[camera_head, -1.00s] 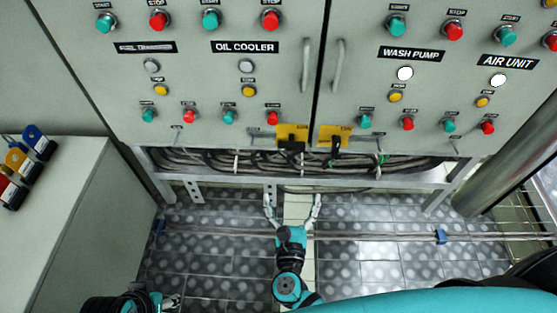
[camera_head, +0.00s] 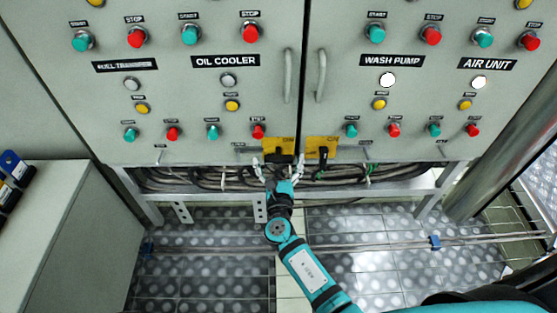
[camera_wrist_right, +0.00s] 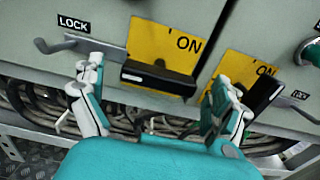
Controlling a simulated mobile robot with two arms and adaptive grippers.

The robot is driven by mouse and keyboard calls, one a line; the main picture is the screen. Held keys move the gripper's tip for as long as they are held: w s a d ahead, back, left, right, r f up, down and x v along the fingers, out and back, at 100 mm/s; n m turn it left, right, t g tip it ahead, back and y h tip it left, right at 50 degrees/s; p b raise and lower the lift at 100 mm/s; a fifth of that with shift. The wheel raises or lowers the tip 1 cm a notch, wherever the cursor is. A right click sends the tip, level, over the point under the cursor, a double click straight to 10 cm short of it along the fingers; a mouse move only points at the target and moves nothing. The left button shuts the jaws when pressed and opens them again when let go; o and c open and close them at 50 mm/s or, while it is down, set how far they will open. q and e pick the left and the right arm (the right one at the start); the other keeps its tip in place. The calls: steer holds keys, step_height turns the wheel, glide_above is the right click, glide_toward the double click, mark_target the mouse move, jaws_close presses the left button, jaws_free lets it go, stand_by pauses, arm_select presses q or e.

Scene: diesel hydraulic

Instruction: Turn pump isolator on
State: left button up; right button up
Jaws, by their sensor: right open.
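Two yellow isolator plates sit side by side at the cabinet's lower edge: the left plate (camera_head: 279,143) and the right plate (camera_head: 321,142). The wrist view shows "ON" on each. The left isolator's black handle (camera_wrist_right: 158,78) lies roughly level across its plate; the right isolator's black handle (camera_wrist_right: 262,97) stands at a slant. I cannot read which one is the pump isolator. My right gripper (camera_head: 278,162) is open, just below the left handle, with one finger to either side; contact is not clear. It also shows in the wrist view (camera_wrist_right: 158,90). My left gripper is out of view.
A metal bar by a "LOCK" label (camera_wrist_right: 73,22) is near the left finger. Cables (camera_head: 220,178) run beneath the cabinet. Two door handles (camera_head: 288,75) and several buttons are above. A grey box (camera_head: 45,230) stands left. The floor in front is mostly clear.

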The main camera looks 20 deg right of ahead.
steer(key=shift+w+d, duration=0.2)
steer(key=shift+w, duration=0.5)
steer(key=c, duration=1.1)
